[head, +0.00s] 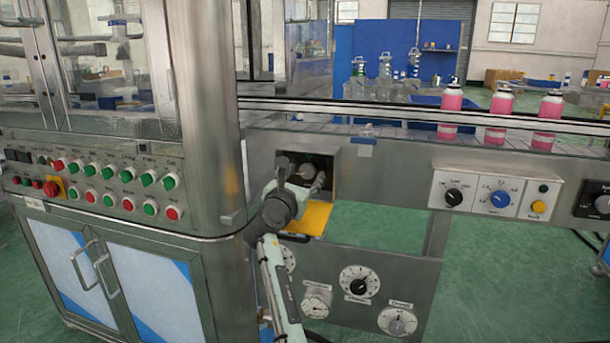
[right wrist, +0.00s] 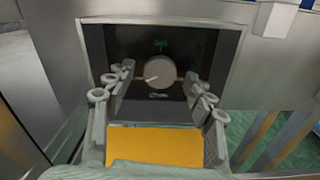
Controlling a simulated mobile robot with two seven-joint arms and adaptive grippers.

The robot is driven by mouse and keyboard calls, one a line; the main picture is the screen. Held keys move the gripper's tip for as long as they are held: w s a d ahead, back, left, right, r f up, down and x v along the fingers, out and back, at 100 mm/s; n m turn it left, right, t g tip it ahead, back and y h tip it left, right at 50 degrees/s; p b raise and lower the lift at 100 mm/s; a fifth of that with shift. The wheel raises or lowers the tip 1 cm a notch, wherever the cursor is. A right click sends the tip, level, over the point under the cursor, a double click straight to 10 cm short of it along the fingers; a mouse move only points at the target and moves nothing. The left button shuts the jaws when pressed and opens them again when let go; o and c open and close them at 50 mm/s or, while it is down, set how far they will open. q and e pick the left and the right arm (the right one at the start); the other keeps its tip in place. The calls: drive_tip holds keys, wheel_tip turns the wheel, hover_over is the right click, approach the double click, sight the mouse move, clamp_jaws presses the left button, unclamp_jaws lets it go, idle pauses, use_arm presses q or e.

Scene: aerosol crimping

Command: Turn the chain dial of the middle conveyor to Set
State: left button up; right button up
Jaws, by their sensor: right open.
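A round grey dial (right wrist: 160,73) with a pale pointer mark sits inside a dark recessed box in the right wrist view. Its pointer aims to the lower left. A green mark shows above it and a small label, too small to read, below it. In the head view the dial (head: 307,171) shows in the box opening, partly hidden by my right gripper (head: 296,180). In the right wrist view my right gripper (right wrist: 158,95) is open, its fingers spread on either side and in front of the dial. My left gripper is not in view.
A yellow flap (head: 308,218) hangs open below the box. More dials (head: 359,283) are on the lower panel, and a black and a blue dial (head: 498,198) on a white panel to the right. Pink bottles (head: 497,116) stand on the conveyor (head: 405,132) above. A button cabinet (head: 110,185) stands left.

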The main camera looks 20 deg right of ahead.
drive_tip(key=shift+w+d, duration=0.35)
drive_tip(key=shift+w, duration=0.1)
drive_tip(key=shift+c, duration=0.3)
drive_tip(key=c, duration=1.1)
